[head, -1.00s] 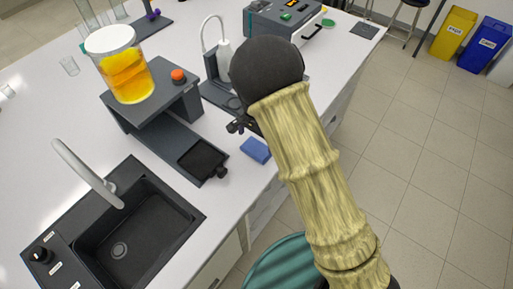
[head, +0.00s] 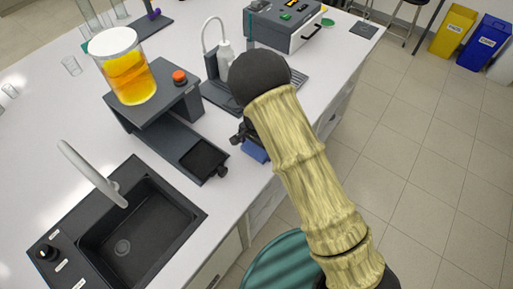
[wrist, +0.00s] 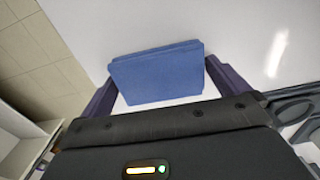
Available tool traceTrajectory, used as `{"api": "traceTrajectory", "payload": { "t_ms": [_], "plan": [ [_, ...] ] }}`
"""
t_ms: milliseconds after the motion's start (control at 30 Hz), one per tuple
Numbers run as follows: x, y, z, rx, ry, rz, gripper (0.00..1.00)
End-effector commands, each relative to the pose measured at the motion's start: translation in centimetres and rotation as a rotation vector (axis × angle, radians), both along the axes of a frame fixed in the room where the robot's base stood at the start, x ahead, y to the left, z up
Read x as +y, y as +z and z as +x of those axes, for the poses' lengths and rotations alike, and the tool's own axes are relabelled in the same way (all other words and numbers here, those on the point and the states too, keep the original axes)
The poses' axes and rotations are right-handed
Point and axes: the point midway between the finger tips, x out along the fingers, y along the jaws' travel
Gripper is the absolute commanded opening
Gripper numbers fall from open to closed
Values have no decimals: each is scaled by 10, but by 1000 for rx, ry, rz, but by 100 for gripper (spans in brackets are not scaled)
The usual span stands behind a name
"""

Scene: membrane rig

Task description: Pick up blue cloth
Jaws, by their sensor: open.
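The blue cloth (wrist: 158,75) lies folded on the white bench top, between the two open fingers of my gripper (wrist: 160,82) in the wrist view. A gap shows between the cloth and each finger over most of its length; I cannot tell whether the right finger touches its corner. In the head view the cloth (head: 254,151) is near the bench's front edge, partly hidden by my gripper (head: 243,136) above it.
A dark stand (head: 150,111) holding a jar of yellow liquid (head: 130,78) is left of the cloth. A black sink (head: 135,232) is at lower left. A grey device (head: 286,27) stands behind. The bench edge drops off at right.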

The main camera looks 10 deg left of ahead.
Motion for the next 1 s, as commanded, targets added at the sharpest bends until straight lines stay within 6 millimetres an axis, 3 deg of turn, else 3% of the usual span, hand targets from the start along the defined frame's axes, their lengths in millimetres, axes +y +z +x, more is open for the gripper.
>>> {"api": "traceTrajectory", "payload": {
  "t_ms": [400,433,567,1000],
  "plan": [
    [0,0,0,0,0,0,100],
    [0,0,0,0,0,0,98],
    [0,0,0,0,0,0,73],
    [1,10,0,0,-1,1,73]
  ]
}}
